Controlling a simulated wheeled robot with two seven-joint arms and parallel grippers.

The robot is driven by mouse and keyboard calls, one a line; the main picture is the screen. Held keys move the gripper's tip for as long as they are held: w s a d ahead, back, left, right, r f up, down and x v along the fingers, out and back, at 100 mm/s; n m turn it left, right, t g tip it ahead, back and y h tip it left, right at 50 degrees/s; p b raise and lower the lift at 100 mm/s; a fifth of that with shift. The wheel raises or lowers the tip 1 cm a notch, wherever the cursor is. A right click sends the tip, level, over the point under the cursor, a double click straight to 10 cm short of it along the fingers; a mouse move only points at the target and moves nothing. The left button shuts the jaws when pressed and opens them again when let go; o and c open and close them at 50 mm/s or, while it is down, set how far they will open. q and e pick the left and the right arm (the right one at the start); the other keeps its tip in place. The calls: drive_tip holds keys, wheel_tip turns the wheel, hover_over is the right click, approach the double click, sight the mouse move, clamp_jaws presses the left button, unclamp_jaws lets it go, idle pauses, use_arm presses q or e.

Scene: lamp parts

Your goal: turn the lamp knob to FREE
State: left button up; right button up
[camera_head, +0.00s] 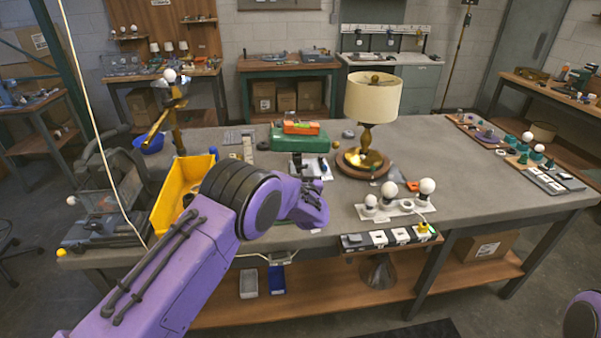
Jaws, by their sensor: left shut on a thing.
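A lamp with a cream shade (373,98) and a brass stem stands upright on the table. Its round base (350,168) has a wooden rim. I cannot make out a knob or a FREE mark at this size. My left gripper (316,211) is at the table's front edge, left of and nearer than the lamp, apart from its base. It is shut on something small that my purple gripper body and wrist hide. My right gripper is out of view; only part of my right arm shows at the lower right corner.
A white strip with several bulbs (390,190) stands right of my left gripper, above a front-edge row of switches (401,235). A yellow bin (180,196) is behind my left arm. A green case (300,141) lies behind. The table's middle right (450,165) is clear.

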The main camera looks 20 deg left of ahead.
use_arm(q)
drive_tip(key=n+b, duration=0.3)
drive_tip(key=n, duration=0.1)
drive_tip(key=shift+f+b, duration=0.3)
drive_tip(key=shift+b, duration=0.05)
drive_tip(key=n+b, duration=0.4)
drive_tip(key=n, duration=0.1)
drive_tip(key=shift+b, duration=0.35)
drive_tip(key=n+b, duration=0.6)
drive_tip(key=shift+n, duration=0.4)
drive_tip(key=shift+r+n+b, duration=0.15)
drive_tip(key=shift+n+b, duration=1.35)
drive_tip(key=shift+n, duration=0.1)
drive_tip(key=o, duration=1)
drive_tip(key=shift+r, duration=0.1)
drive_tip(key=shift+o, duration=0.2)
drive_tip(key=shift+s, duration=0.1)
drive_tip(key=b+v, duration=0.2)
drive_tip(key=v, duration=0.8)
drive_tip(key=shift+s, duration=0.2)
